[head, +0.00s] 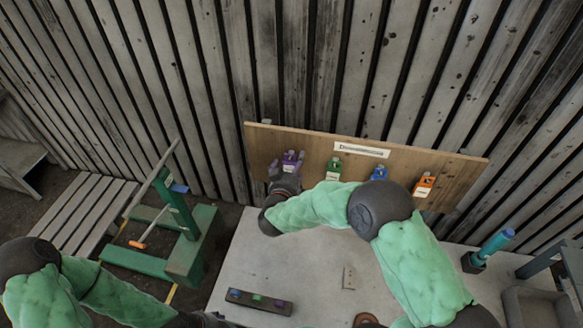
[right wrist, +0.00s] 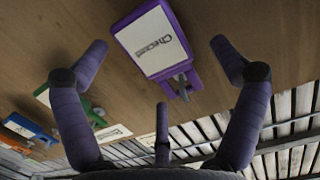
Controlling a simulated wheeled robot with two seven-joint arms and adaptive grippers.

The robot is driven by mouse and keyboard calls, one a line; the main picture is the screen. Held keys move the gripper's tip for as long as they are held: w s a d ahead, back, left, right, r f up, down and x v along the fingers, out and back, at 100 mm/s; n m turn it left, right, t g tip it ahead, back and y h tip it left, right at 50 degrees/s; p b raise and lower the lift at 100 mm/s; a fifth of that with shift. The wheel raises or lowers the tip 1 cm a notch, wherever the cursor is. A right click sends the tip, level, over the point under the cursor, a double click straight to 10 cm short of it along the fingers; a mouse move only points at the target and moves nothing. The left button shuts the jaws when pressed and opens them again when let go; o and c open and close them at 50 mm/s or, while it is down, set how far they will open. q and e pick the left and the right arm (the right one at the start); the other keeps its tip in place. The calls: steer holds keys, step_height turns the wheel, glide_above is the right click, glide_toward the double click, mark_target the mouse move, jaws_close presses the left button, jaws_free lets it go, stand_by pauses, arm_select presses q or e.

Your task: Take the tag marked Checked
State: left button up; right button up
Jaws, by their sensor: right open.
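The purple tag (right wrist: 157,42) hangs on a wooden board, and its white label reads "Checked" in the right wrist view. In the head view the purple tag (head: 291,157) is at the board's left end. My right gripper (head: 281,181) is just below and in front of it. In the right wrist view the right gripper (right wrist: 160,60) is open, with fingers apart on both sides of the tag and a third finger below it; none visibly grips it. My left arm comes in at the lower left, and only a dark part of its end shows at the bottom edge.
The board (head: 455,177) also carries a green tag (head: 334,167), a blue tag (head: 379,173) and an orange tag (head: 424,184). A grey table (head: 240,255) in front bears a dark strip (head: 259,301). A green stand (head: 185,255) is at the left; a blue-topped green cylinder (head: 492,246) stands right.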

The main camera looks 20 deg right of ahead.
steer(key=c, duration=1.3)
steer(key=shift+r, duration=0.1)
steer(key=shift+r+p, duration=0.5)
steer(key=shift+r, duration=0.05)
steer(key=shift+a, duration=0.1)
steer(key=shift+f+p+v, duration=0.2)
steer(key=shift+p+v, duration=0.3)
steer(key=shift+v, duration=0.95)
steer(key=shift+f+p+v, duration=0.25)
steer(key=shift+p+v, duration=0.2)
steer(key=shift+v, duration=1.05)
